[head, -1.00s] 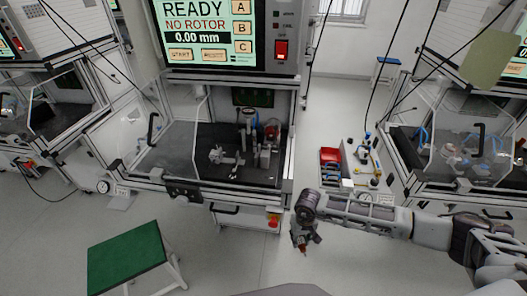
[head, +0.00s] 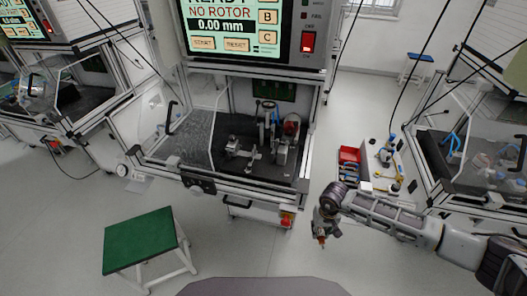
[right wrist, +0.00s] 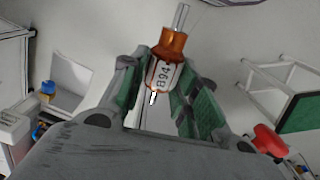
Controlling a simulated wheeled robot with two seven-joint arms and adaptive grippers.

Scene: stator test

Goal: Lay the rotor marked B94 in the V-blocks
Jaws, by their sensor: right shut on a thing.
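The rotor marked B94 (right wrist: 164,72) shows in the right wrist view, with a copper-coloured body, a white label and a metal shaft. My right gripper (right wrist: 165,95) is shut on it. In the head view the right gripper (head: 322,232) hangs low over the floor, to the right of the test bench's front, and the rotor (head: 321,242) is a small tip below it. The V-blocks (head: 240,150) seem to be among the fixtures inside the open test enclosure (head: 190,174); their exact shape is too small to tell. My left gripper is out of view.
The screen (head: 236,22) above the enclosure reads NO ROTOR and 0.00 mm. A green-topped stool (head: 140,240) stands at front left. A red bin (head: 349,158) and a small cart (head: 381,165) stand right of the bench.

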